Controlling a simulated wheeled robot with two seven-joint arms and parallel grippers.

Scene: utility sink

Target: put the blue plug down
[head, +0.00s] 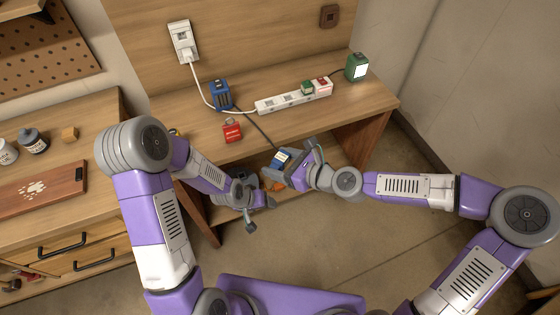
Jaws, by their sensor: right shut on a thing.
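The blue plug (281,156) is at the front edge of the bench, held in my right gripper (290,165). A dark cord runs from it back to a blue box-like device (221,94) on the bench. The gripper partly hides the plug, and I cannot tell whether the plug touches the bench. My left gripper (260,211) is in front of the bench, left of and below the right one. Its fingers are apart with nothing seen between them.
A white power strip (266,105) lies on the bench (190,142) with a green plug (307,88) and a red plug (322,84) in it. A red device (232,131) stands front left, a green device (357,66) back right. Bare wood lies around the strip.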

